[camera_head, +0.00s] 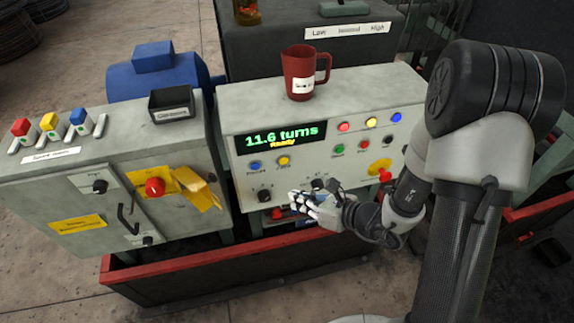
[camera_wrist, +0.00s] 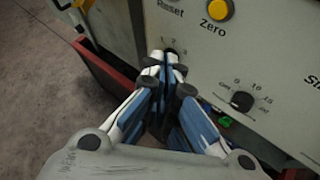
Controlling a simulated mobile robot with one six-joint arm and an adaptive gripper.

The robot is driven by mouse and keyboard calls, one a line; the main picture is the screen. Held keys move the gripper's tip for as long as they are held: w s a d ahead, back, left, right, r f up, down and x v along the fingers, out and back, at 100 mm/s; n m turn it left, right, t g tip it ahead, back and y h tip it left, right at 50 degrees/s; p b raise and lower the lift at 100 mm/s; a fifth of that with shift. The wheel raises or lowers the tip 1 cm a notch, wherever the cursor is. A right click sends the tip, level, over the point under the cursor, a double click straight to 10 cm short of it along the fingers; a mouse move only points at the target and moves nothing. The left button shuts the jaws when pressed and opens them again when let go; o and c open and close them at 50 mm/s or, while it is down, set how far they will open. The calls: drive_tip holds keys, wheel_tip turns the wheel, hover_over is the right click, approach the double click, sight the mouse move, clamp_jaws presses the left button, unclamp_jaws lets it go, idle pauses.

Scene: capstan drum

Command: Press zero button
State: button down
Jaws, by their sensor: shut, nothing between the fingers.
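The zero button is a round yellow button (camera_head: 284,160) on the pale control panel, right of a blue button and below the display. In the wrist view the yellow button (camera_wrist: 220,9) is at the top edge, with the label "Zero" under it. My gripper (camera_head: 301,200) is in front of the lower panel, below the yellow button and apart from it. In the wrist view my gripper (camera_wrist: 164,62) has its fingertips together and empty, below and left of the yellow button. The fingertips partly hide a small dial marked with numbers.
The display (camera_head: 282,138) reads "11.6 turns" and "Ready". A blue button (camera_head: 255,166) sits left of the yellow one. A black knob (camera_wrist: 242,101) is right of the fingers. A red mug (camera_head: 300,75) stands on the panel top. A red-rimmed tray (camera_head: 230,245) lies below.

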sight(284, 161)
drive_tip(key=shift+w, duration=0.25)
drive_tip(key=w+a+p, duration=0.1)
drive_tip(key=w+a, duration=0.1)
drive_tip(key=w, duration=0.6)
drive_tip(key=shift+a, duration=0.25)
drive_tip(key=shift+w, duration=0.1)
idle(1.3)
drive_tip(key=shift+w+a, duration=0.1)
drive_tip(key=shift+w, duration=0.25)
drive_tip(key=shift+w+a, duration=0.1)
drive_tip(key=shift+w, duration=0.3)
idle(0.8)
drive_tip(key=shift+s+d, duration=0.2)
drive_tip(key=shift+s, duration=0.6)
drive_tip(key=shift+s, duration=0.1)
